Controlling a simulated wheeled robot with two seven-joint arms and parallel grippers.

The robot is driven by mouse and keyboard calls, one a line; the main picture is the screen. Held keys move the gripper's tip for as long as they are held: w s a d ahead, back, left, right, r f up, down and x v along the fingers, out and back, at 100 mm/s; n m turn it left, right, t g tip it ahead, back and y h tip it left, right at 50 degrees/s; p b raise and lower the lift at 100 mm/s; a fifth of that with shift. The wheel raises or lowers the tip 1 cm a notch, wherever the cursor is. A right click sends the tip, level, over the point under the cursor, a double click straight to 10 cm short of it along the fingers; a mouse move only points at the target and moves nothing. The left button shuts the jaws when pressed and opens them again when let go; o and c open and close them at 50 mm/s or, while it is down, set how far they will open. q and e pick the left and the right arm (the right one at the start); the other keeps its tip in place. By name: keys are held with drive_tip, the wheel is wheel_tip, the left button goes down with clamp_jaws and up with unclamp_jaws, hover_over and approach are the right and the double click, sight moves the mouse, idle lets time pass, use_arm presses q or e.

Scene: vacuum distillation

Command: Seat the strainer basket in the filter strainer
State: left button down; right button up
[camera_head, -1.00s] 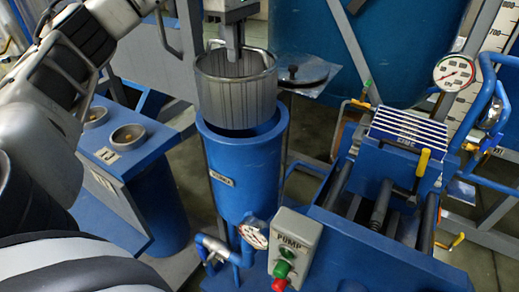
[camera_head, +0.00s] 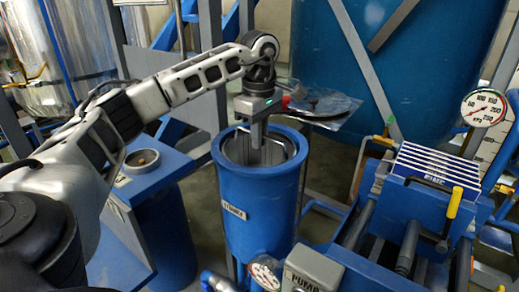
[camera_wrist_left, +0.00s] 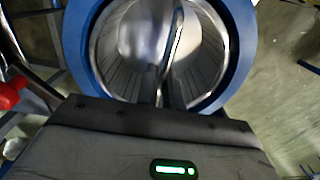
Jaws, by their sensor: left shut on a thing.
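The filter strainer (camera_head: 262,200) is a blue upright cylinder with an open top, at the middle of the head view. The strainer basket (camera_head: 238,150), a grey metal mesh cup, is inside its mouth, and only its upper part shows. My left gripper (camera_head: 255,143) points down into the mouth and is shut on the basket's handle. In the left wrist view the handle (camera_wrist_left: 173,60) rises between the fingers, with the basket (camera_wrist_left: 210,60) inside the blue rim (camera_wrist_left: 240,40). The basket's bottom and how deep it rests are hidden. My right gripper is not in view.
A pump box (camera_head: 313,268) and a pressure gauge (camera_head: 266,272) are at the front. A blue frame with a yellow-handled lever (camera_head: 453,208) stands right. A blue bench with a cup (camera_head: 142,160) is left.

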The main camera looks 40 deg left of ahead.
use_arm(q)
drive_tip(key=shift+f, duration=1.65)
drive_tip(key=c, duration=1.5)
unclamp_jaws()
drive_tip(key=shift+f, duration=0.1)
drive_tip(key=shift+c, duration=0.2)
wheel_tip(320, 180, up, 12)
drive_tip(key=shift+r+p, duration=0.2)
drive_tip(key=shift+p, duration=0.6)
